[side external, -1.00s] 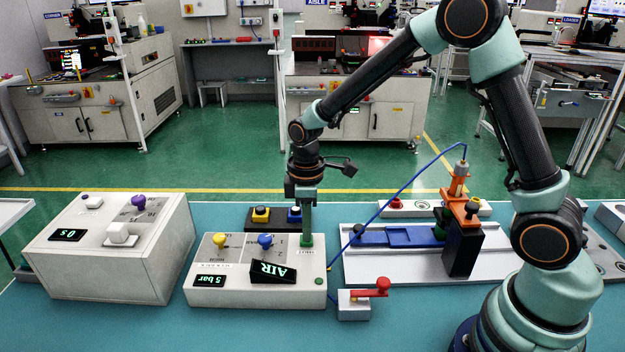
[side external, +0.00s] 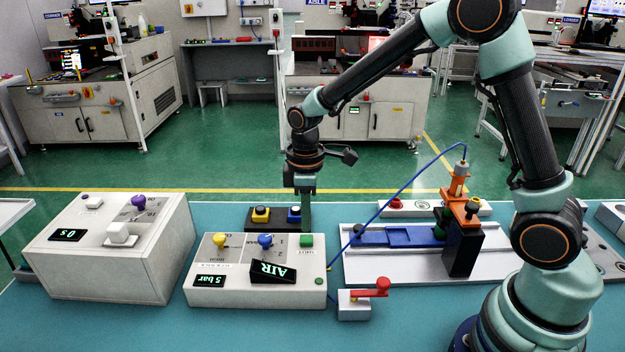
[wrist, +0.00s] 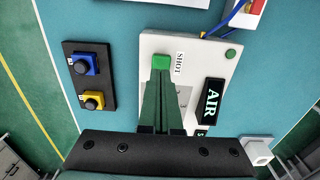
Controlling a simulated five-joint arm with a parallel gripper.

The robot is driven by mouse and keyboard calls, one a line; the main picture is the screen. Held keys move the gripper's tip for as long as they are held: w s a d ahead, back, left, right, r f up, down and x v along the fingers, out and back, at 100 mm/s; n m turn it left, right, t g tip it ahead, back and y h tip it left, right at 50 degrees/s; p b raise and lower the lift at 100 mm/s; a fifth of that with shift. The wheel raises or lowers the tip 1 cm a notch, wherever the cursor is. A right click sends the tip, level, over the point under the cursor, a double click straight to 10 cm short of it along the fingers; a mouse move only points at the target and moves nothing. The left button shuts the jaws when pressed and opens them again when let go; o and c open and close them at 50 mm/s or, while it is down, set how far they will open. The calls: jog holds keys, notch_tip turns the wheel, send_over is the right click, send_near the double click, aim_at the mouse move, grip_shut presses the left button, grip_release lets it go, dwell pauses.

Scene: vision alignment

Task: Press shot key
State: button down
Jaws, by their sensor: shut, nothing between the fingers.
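The green SHOT key (side external: 306,240) is on the right end of the grey-white control box (side external: 225,297). In the wrist view the key (wrist: 161,62) shows beside the printed word SHOT. My gripper (side external: 306,229) is shut and empty, its green fingers pointing down. The fingertips are at the key's back edge in the side view, seemingly just above it. In the wrist view my gripper (wrist: 160,75) lines up with the key, its tips overlapping the key's near edge. I cannot tell the exact gap or whether the key is pressed down.
The box also carries a yellow knob (side external: 219,240), a blue knob (side external: 265,241) and a black AIR sign (side external: 273,271). A black panel with yellow and blue buttons (wrist: 89,98) stands behind it. A blue hose and an orange-black fixture (side external: 463,235) stand to the right.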

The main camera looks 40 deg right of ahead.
aim_at(308, 238)
notch_tip(308, 238, up, 10)
jog(key=shift+r, duration=0.15)
jog(key=shift+w, duration=0.1)
dwell(0.5)
jog(key=shift+r, duration=0.1)
jog(key=s+d+r+m+t, duration=0.2)
jog(key=s+m, duration=0.2)
jog(key=s, duration=0.2)
jog(key=s+d+r+m+t, duration=0.2)
jog(key=s+m+t, duration=0.1)
jog(key=s+m, duration=0.2)
jog(key=shift+s+d+r, duration=0.3)
jog(key=shift+s, duration=0.8)
dwell(3.1)
